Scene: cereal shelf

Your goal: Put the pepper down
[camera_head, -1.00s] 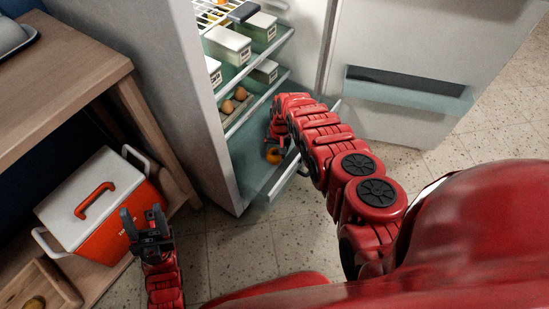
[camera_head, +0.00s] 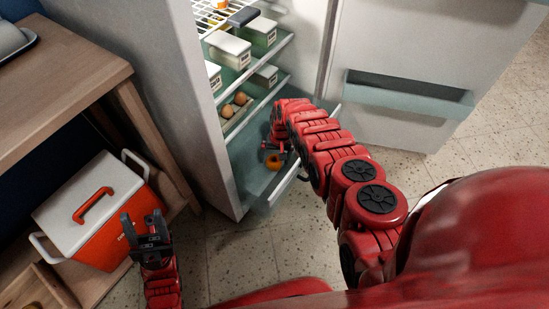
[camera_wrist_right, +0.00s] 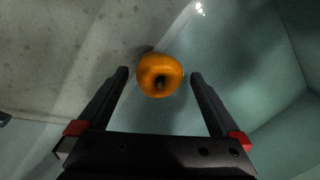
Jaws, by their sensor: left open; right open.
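The orange pepper (camera_head: 273,162) rests in the bottom drawer (camera_head: 262,187) of the open fridge. In the right wrist view the pepper (camera_wrist_right: 160,75) sits just beyond and between the fingertips, with a gap on both sides. My right gripper (camera_wrist_right: 160,74) is open and empty, above the pepper. In the head view the right gripper (camera_head: 274,148) reaches into the fridge and is partly hidden by its own arm. My left gripper (camera_head: 143,222) is open and empty, beside the red and white cooler (camera_head: 105,235).
Fridge shelves above hold white-lidded containers (camera_head: 228,47) and round brown items (camera_head: 234,103). The fridge door (camera_head: 425,50) stands open at right, with a door bin (camera_head: 410,95). A wooden table (camera_head: 65,70) is at left. The floor (camera_head: 240,255) before the fridge is clear.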

